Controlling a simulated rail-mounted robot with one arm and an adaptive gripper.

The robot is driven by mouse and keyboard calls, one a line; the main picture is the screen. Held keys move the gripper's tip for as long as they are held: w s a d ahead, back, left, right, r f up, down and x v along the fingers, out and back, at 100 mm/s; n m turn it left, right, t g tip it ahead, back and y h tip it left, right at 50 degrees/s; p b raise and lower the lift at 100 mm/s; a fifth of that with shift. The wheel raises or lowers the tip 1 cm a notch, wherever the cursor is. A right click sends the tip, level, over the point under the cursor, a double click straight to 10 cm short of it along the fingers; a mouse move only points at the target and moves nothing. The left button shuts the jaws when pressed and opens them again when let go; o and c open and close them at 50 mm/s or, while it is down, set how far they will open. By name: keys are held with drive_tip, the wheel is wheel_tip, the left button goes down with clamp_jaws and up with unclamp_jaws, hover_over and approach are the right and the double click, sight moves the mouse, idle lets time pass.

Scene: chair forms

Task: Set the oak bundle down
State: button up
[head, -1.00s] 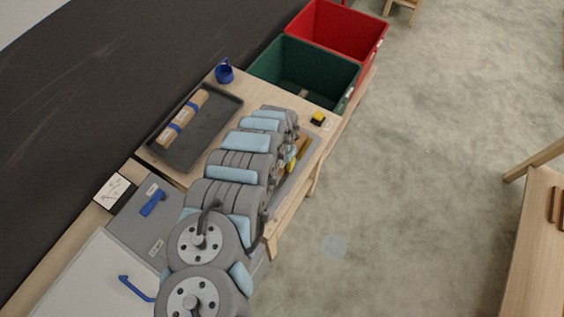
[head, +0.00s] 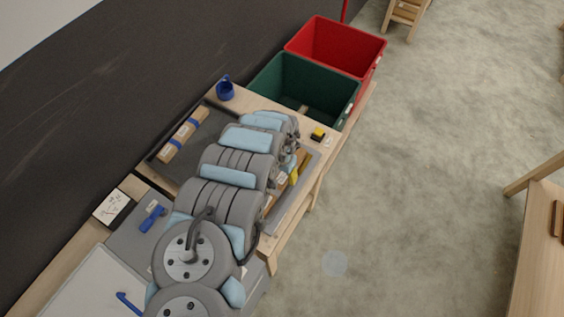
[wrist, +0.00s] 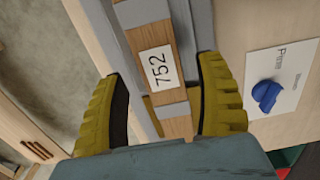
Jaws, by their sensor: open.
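A wooden bundle with grey bands and a white label reading 752 (wrist: 158,68) lies between the fingers of my gripper (wrist: 163,85) in the wrist view. The two yellow fingers stand apart, one on each side of the bundle, and the gripper is open. Whether either finger touches it is unclear. In the head view my gripper (head: 298,168) is low over the grey mat (head: 287,217) at the table's right side, partly hidden by my arm. Another wooden bundle, with blue bands (head: 184,134), lies in the dark tray (head: 158,163).
A green bin (head: 318,88) and a red bin (head: 335,48) stand beyond the table's far end. Open floor lies to the right.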

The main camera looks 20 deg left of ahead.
sight(282, 178)
wheel_tip(282, 178, up, 8)
drive_tip(key=shift+r, duration=0.15)
idle(0.5)
